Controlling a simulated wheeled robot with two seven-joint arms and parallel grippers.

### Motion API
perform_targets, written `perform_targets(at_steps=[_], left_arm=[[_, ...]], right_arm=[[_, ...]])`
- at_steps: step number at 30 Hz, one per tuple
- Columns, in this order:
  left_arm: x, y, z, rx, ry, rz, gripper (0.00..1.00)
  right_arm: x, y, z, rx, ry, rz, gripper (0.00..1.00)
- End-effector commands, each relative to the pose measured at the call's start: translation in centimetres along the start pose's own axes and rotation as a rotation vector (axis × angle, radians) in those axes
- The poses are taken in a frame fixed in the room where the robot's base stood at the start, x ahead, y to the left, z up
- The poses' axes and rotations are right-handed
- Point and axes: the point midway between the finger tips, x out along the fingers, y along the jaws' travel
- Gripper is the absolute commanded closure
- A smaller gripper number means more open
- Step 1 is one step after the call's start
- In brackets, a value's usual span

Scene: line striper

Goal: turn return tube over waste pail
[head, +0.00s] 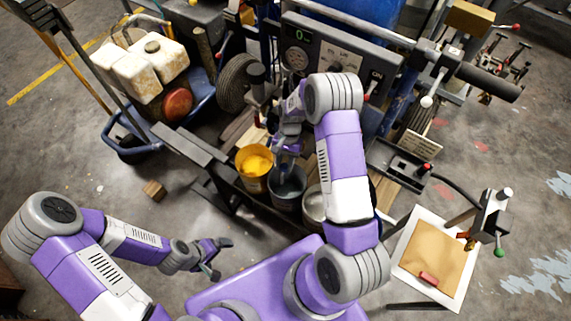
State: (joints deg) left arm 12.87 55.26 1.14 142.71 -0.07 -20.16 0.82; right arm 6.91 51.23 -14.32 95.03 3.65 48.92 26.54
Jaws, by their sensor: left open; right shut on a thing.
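Several pails stand in a row below the machine: a pail with yellow paint (255,162), a dark grey pail (287,187) beside it, and a pale metal pail (315,206) partly behind my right arm. I cannot tell by markings which is the waste pail. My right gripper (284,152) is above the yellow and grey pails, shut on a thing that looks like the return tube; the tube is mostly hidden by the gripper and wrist. My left gripper (222,260) is open and empty, low at the left, apart from the pails.
A control panel (325,62) rises behind the pails. An engine with a white tank (140,65) stands at the back left. A tray with a brown sheet (436,255) is at the right.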

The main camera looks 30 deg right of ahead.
Motion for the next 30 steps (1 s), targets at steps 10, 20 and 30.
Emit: perform_targets(at_steps=[10,20,30], left_arm=[[-0.06,0.02,0.0,0.0,0.0,0.0,0.0],[-0.06,0.01,0.0,0.0,0.0,0.0,0.0],[-0.05,0.01,0.0,0.0,0.0,0.0,0.0]], right_arm=[[-0.11,-0.47,-0.25,0.048,0.001,-0.016,1.0],[-0.11,-0.48,-0.26,0.047,0.002,-0.016,0.62],[-0.08,-0.53,-0.2,0.045,0.001,-0.016,0.42]])
